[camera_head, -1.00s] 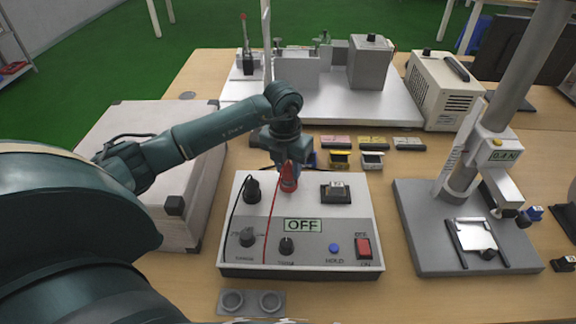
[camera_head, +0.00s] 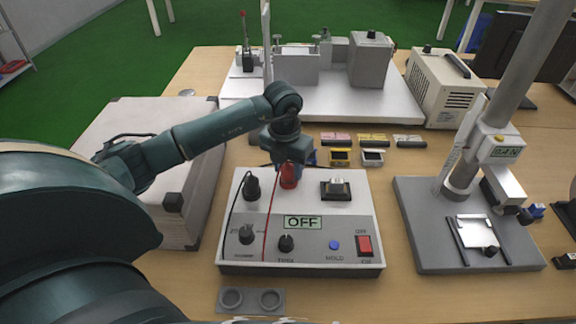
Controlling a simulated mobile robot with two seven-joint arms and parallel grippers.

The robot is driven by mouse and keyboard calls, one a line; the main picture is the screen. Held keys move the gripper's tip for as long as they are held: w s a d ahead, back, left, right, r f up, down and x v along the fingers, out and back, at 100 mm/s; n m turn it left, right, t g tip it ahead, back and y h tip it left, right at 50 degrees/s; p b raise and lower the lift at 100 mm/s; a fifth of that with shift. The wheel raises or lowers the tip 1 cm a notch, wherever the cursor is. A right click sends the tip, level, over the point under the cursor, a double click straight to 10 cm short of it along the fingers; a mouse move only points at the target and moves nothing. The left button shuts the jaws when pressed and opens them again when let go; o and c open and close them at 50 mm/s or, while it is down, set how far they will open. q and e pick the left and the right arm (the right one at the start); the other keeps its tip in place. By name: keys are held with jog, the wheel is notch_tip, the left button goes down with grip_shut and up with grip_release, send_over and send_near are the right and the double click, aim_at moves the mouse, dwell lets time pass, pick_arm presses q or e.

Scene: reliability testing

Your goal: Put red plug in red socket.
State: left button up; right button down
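The red plug (camera_head: 289,178) stands at the upper middle of the grey tester's panel (camera_head: 340,211), with a thin red lead running down from it. My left gripper (camera_head: 289,163) is directly over the plug, at its top. The fingertips are small and partly hidden, so I cannot tell whether they hold it. The red socket is not distinguishable under the plug, and I cannot tell how deep the plug sits. A black plug (camera_head: 252,188) with a black lead stands to its left on the panel. My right gripper is out of view.
The tester has an OFF display (camera_head: 302,222), knobs, and a red switch (camera_head: 364,245). A grey stand (camera_head: 430,235) is at right, a pale case (camera_head: 150,130) at left. A two-hole holder (camera_head: 250,301) lies in front. Small yellow and white boxes sit behind the tester.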

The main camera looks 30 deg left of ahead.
aim_at(288, 164)
pick_arm(q)
jog(key=shift+r, duration=0.35)
jog(key=shift+s+r+p, duration=0.1)
jog(key=shift+r+p, duration=0.6)
jog(key=shift+p, duration=0.1)
notch_tip(288, 164, up, 2)
jog(key=shift+p, duration=0.75)
jog(key=shift+s+r+p, duration=0.2)
jog(key=shift+r+p, duration=0.55)
jog(key=shift+r, duration=0.25)
notch_tip(288, 164, up, 2)
jog(key=shift+p, duration=0.7)
jog(key=r, duration=0.1)
jog(key=r+p, duration=0.2)
jog(key=shift+s, duration=0.25)
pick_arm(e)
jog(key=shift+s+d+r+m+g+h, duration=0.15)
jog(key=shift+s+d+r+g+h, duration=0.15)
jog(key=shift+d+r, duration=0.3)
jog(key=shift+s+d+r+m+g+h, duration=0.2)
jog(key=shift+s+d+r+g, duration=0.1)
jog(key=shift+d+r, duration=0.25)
